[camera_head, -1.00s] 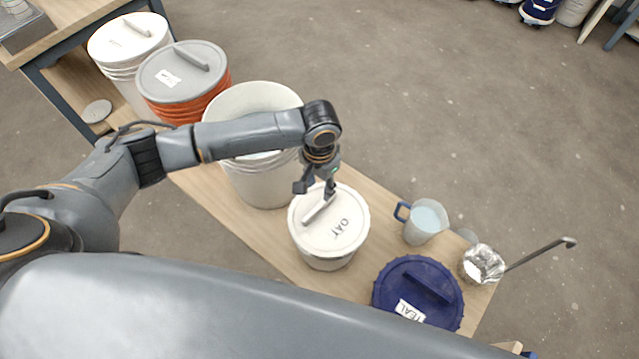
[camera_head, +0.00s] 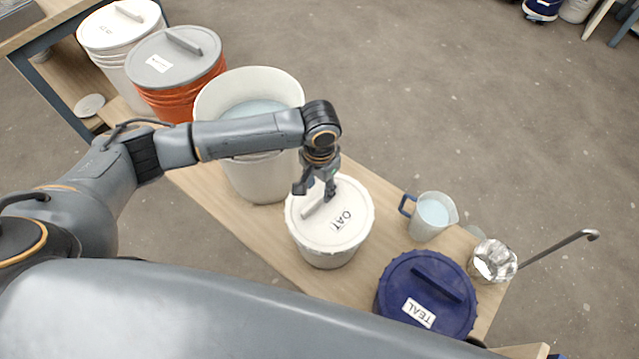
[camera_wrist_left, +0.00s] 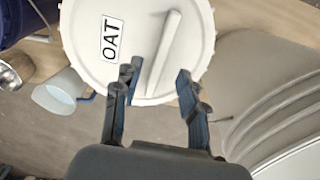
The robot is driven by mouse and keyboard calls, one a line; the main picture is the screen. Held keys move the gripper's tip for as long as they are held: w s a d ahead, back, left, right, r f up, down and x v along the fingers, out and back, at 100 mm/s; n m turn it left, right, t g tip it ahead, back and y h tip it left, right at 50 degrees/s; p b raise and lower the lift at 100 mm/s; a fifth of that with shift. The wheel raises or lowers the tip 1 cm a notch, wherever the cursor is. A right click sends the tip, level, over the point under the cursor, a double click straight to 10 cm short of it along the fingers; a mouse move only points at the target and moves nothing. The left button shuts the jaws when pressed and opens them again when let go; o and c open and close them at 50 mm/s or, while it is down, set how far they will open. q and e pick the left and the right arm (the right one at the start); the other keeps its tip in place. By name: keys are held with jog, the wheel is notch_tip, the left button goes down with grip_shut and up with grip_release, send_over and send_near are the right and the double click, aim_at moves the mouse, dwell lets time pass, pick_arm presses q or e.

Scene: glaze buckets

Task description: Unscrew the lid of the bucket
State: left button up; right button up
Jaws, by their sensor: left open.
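The white bucket with the OAT lid (camera_head: 345,232) stands on the wooden bench, its lid on. The lid has a raised bar handle across its top. In the left wrist view the OAT lid (camera_wrist_left: 86,62) fills the upper middle, with its bar handle (camera_wrist_left: 163,52) between the finger lines. My left gripper (camera_head: 317,190) is open above the lid near the handle's far end. In the left wrist view its fingers (camera_wrist_left: 158,92) lie on either side of the handle's near end. I cannot tell whether they touch the lid. My right gripper is not in view.
An open white bucket (camera_head: 262,182) of pale liquid stands to the left. A bucket with the TEAL lid (camera_head: 400,283), a jug (camera_head: 428,226) and a foil-like cup (camera_head: 493,262) with a ladle stand right. Orange (camera_head: 185,98) and white (camera_head: 118,28) buckets stand at far left.

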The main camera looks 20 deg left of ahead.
aim_at(319, 197)
pick_arm(q)
jog(key=shift+f+b, duration=0.7)
jog(key=shift+f, duration=1.55)
jog(key=shift+s+f, duration=0.1)
grip_shut()
